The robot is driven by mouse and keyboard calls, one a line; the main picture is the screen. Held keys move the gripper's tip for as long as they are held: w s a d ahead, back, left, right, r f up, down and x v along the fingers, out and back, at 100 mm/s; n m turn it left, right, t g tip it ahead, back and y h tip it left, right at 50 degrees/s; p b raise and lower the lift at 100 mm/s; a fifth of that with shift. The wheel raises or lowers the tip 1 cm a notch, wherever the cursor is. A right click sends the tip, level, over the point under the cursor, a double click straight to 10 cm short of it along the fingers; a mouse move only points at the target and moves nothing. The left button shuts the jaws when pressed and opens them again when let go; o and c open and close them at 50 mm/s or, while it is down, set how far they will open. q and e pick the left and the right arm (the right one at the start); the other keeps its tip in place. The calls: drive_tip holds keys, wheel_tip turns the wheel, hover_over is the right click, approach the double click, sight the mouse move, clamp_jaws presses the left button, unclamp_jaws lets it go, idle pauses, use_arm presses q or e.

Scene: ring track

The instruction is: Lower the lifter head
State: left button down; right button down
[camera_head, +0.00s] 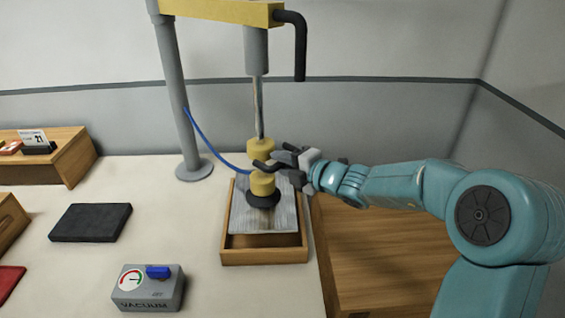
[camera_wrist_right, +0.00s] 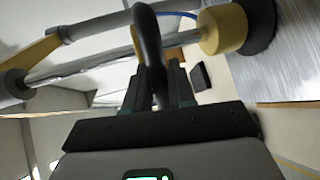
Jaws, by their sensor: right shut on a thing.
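The lifter head (camera_head: 262,184) is a yellow cylinder with a black suction cup under it, hanging on a grey rod from a yellow beam. In the right wrist view the head (camera_wrist_right: 222,28) is at the upper right. Its cup is over a grey slab (camera_head: 245,216) in a wooden tray (camera_head: 262,257); I cannot tell whether they touch. My right gripper (camera_head: 284,160) is beside the head, shut on its black handle (camera_wrist_right: 149,40), which passes between the fingers. My left gripper is not in view.
A grey vacuum box (camera_head: 140,296) with a gauge and blue switch stands front left. A black slab (camera_head: 91,222) lies left of the tray. A grey post (camera_head: 174,90) and blue hose (camera_head: 211,143) are behind. A wooden stand (camera_head: 65,160) is at far left.

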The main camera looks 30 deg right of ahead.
drive_tip(key=b, duration=0.7)
approach(269, 186)
drive_tip(key=x, duration=0.5)
drive_tip(key=shift+f, duration=0.25)
drive_tip(key=shift+r, duration=0.1)
drive_tip(key=c, duration=1.1)
unclamp_jaws()
drive_tip(key=shift+r, duration=0.1)
drive_tip(key=p+v, duration=0.1)
drive_tip(key=v, duration=1.5)
drive_tip(key=shift+s, duration=0.2)
